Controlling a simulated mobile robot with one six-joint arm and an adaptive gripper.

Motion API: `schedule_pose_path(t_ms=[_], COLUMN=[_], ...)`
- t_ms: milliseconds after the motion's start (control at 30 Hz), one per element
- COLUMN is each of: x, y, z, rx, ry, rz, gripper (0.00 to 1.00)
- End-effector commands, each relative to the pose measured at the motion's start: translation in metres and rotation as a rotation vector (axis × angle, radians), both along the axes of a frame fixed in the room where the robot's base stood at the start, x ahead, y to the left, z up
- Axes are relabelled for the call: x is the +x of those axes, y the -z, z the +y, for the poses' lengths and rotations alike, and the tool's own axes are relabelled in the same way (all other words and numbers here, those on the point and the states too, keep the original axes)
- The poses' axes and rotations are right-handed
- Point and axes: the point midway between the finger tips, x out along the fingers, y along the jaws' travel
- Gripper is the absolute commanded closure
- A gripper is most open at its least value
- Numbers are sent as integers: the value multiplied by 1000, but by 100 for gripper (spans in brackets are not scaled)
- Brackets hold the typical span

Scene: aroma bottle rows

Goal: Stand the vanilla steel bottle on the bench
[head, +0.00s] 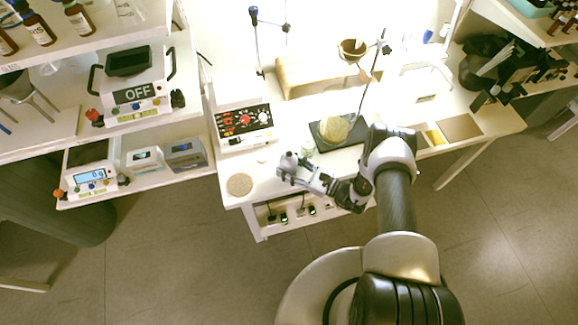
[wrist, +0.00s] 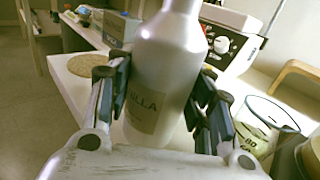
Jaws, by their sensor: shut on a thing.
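The vanilla steel bottle (wrist: 170,50) is a silvery metal bottle with a brown label reading part of "VANILLA". My gripper (wrist: 165,75) is shut on it, one finger on each side of its body, and it looks upright or nearly so. In the head view the bottle (head: 288,160) shows small in my gripper (head: 294,172), over the front part of the white bench (head: 262,165).
A round cork mat (head: 239,184) lies at the bench's front left corner. A control box (head: 245,140) stands behind it. A glass vessel (head: 335,130) on a dark plate and a small jar (head: 308,147) are to the right. Bare bench shows between mat and bottle.

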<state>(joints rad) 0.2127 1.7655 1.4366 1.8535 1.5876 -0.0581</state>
Motion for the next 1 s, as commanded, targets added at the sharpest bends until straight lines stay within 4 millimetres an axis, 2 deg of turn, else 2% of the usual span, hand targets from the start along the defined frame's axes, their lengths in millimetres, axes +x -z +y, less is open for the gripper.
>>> schedule_pose_path(t_ms=[33,67,333,767,1000], x=[0,0,0,0,-21], y=[3,2,1,-5,-2], z=[0,0,0,0,-44], rx=[1,0,0,0,0], ry=[0,0,0,0,9], rz=[0,0,0,0,1], gripper=[84,50,32,32,32])
